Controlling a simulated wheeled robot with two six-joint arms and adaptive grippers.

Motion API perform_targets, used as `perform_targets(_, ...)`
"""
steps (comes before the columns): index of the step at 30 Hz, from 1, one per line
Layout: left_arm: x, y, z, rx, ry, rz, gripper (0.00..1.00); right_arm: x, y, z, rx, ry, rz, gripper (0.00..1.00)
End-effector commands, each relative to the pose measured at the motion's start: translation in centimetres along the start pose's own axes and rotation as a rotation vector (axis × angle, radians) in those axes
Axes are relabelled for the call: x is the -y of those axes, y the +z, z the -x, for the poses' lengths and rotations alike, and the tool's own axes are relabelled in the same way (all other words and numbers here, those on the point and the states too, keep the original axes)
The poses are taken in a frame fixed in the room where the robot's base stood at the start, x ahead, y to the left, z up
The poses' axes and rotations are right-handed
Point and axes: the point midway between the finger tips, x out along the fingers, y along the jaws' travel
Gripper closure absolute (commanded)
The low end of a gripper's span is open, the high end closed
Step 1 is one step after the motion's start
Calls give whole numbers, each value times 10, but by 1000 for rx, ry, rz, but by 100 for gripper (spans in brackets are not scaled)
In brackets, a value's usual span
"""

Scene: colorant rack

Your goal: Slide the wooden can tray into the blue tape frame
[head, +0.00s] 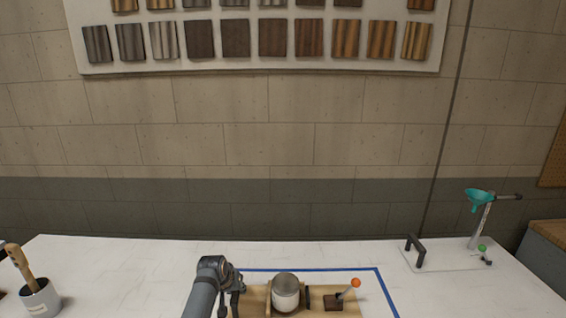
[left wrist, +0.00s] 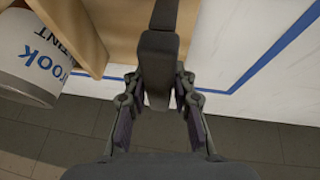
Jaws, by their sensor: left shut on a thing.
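The wooden can tray (head: 257,300) sits on the white table at the bottom middle of the head view, with a metal can (head: 286,292) in it. The blue tape frame (head: 384,288) shows behind and to the right of the tray, with bare table between; its front is out of the picture. My left gripper (head: 234,287) is at the tray's left end. In the left wrist view, its fingers (left wrist: 160,108) are closed around a dark handle (left wrist: 158,62) at the tray's end. A tape corner (left wrist: 236,84) lies beside the tray there, apart from the wood.
A cup with a brush (head: 41,298) is at the left. The table behind the tape is clear.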

Motion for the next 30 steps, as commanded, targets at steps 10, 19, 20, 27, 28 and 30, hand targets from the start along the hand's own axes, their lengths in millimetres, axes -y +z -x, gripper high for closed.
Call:
perform_targets(10,0,0,0,0,1,1,48,0,0,0,0,0,0,48)
perform_targets(19,1,1,4,1,-2,-1,48,0,0,0,0,0,0,48)
perform_targets(20,1,1,8,1,-2,-1,48,0,0,0,0,0,0,48)
perform_targets(27,0,0,62,-4,-1,0,48,0,0,0,0,0,0,48)
perform_targets(28,0,0,69,-3,-1,0,48,0,0,0,0,0,0,48)
perform_targets(30,0,0,85,-3,-1,0,48,0,0,0,0,0,0,48)
